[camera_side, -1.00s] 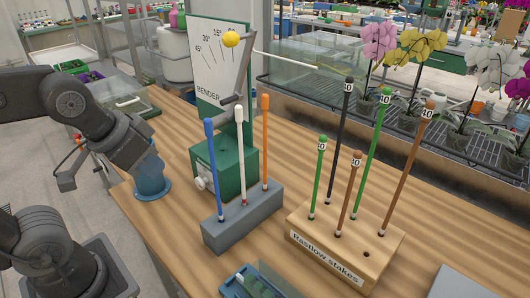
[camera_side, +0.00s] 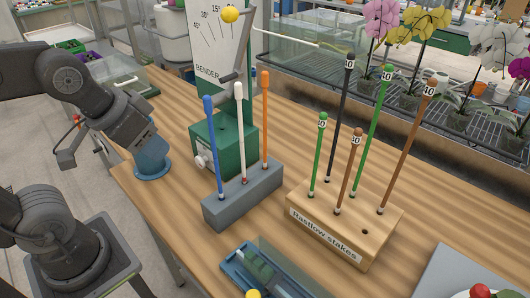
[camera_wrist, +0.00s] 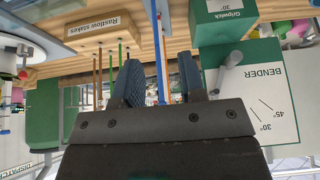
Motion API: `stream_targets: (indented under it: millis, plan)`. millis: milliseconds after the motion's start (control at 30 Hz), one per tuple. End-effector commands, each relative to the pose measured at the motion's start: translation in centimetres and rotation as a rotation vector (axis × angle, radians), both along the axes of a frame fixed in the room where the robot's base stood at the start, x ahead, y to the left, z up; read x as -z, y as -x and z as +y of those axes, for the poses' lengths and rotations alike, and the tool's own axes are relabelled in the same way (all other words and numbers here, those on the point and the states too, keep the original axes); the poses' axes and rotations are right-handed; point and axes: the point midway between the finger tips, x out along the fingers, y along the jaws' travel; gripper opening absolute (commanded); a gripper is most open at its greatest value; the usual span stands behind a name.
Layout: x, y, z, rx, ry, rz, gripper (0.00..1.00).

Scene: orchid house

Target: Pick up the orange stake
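The orange stake (camera_side: 265,115) stands upright at the right end of a grey block (camera_side: 240,203) in the side view. A white stake (camera_side: 241,130) and a blue stake (camera_side: 213,140) stand to its left in the same block. My gripper (camera_wrist: 160,82) is open in the wrist view, its two dark fingers apart with nothing held.
The green bender box (camera_side: 237,152) with its scale board stands behind the block. A blue pot (camera_side: 152,160) is by my arm. A wooden rack (camera_side: 325,232) with several stakes stands right. A blue tray (camera_side: 235,270) lies in front. Bare table lies between block and rack.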

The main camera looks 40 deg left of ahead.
Motion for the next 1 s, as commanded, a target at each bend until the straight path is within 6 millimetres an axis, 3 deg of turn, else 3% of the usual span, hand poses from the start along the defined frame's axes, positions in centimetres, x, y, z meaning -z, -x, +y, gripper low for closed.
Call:
stream_targets:
  millis: [300, 467, 800, 1000]
  plan:
    - [-0.1, -0.1, 0.0, -0.001, 0.000, 0.000, 0.46]
    - [-2.1, -1.7, -0.1, -0.039, 0.008, 0.019, 0.46]
    - [-10.7, -11.7, -1.3, -0.319, 0.030, 0.103, 0.46]
    - [-13.7, -18.0, -2.8, -0.528, 0.031, 0.116, 0.46]
